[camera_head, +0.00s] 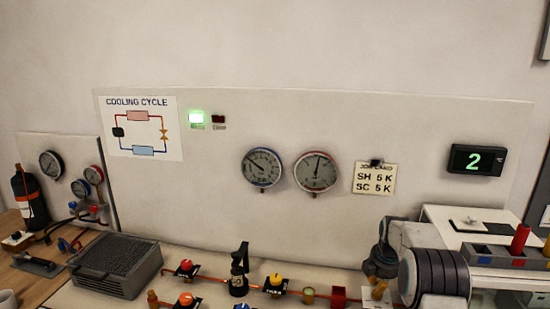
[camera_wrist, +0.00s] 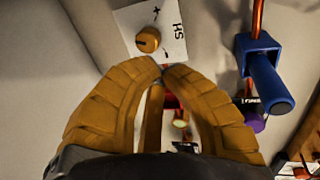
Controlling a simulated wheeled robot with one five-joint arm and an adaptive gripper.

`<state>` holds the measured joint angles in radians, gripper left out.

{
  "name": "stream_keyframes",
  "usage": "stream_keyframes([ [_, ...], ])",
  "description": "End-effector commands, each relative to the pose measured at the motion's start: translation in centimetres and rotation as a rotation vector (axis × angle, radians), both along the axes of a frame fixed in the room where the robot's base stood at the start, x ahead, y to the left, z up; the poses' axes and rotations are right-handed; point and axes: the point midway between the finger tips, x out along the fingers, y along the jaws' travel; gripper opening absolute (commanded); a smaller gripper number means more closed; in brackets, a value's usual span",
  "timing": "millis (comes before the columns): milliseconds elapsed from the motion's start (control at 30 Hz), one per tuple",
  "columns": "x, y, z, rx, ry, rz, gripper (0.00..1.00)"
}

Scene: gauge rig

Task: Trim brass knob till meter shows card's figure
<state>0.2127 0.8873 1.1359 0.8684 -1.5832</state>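The brass knob (camera_wrist: 148,40) sits on a white plate (camera_wrist: 176,22) marked "SH", with plus and minus signs, at the top of the wrist view. My gripper (camera_wrist: 167,72) has its two ochre fingers curved together, tips meeting just below the knob in the picture. The tips look apart from the knob, with nothing seen between them. The meter (camera_head: 477,160) is a black display showing a green 2. The job card (camera_head: 375,179) on the panel reads SH 5 K and SC 5 K.
Two round gauges (camera_head: 317,172) hang left of the card. A green lamp (camera_head: 196,117) is lit. Red (camera_head: 186,267) and yellow (camera_head: 276,281) valve knobs stand along the bench piping. A blue part (camera_wrist: 262,72) stands right of the knob plate.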

Motion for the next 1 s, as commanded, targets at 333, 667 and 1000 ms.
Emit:
stream_keyframes([
  [333, 0.2, -0.1, 0.0, 0.0, 0.001, 0.0, 0.0],
  [667, 0.2, -0.1, -2.7, 0.0, 0.001, 0.0, 0.0],
  [1000, 0.2, -0.1, -5.9, 0.0, 0.0, 0.0, 0.0],
])
